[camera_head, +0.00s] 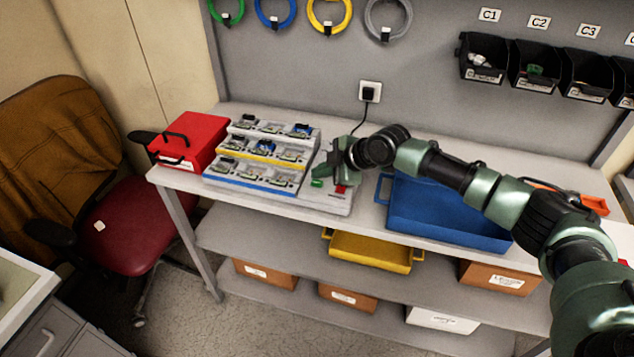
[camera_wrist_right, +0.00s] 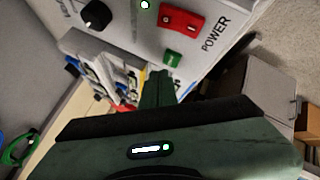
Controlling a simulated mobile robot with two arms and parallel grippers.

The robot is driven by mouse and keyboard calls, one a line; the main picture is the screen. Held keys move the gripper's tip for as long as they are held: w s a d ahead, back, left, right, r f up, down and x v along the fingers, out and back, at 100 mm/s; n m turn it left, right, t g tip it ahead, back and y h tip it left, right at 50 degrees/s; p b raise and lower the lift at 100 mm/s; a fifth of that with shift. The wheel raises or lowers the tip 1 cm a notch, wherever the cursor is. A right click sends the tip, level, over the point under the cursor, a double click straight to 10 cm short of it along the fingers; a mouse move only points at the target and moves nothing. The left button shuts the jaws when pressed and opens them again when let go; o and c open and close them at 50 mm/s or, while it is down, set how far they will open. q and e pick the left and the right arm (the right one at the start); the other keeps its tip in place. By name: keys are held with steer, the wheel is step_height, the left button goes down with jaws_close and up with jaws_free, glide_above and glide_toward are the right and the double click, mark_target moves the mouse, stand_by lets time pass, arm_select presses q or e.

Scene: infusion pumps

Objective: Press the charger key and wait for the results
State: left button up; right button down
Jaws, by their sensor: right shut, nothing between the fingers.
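The charger (camera_head: 328,200) is a light grey unit on the bench. Beside it and joined to it, stepped rows (camera_head: 262,155) hold several small devices. Its panel has a small green key (camera_head: 317,183) and a red switch (camera_head: 341,189). In the right wrist view the green key (camera_wrist_right: 173,57) lies beside the red switch (camera_wrist_right: 183,22) marked POWER, with a black knob (camera_wrist_right: 95,14) further left. My right gripper (camera_head: 321,173) is shut and empty, its tips just by the green key. Whether they touch it cannot be told. My left gripper is out of view.
A red box (camera_head: 188,140) stands left of the charger. A blue tray (camera_head: 445,210) lies to its right, under my right arm. A wall socket (camera_head: 370,90) with a black plug is behind. A red chair (camera_head: 110,235) stands left of the bench.

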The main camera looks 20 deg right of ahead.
mark_target(320, 184)
stand_by(0.8)
steer(key=shift+f+b, duration=0.3)
steer(key=shift+f, duration=0.15)
steer(key=shift+f, duration=0.4)
stand_by(0.8)
steer(key=shift+r, duration=0.1)
steer(key=shift+r+p, duration=0.35)
steer(key=shift+r, duration=0.35)
steer(key=shift+r, duration=0.1)
step_height(320, 184, up, 5)
steer(key=p, duration=0.3)
steer(key=shift+p, duration=0.4)
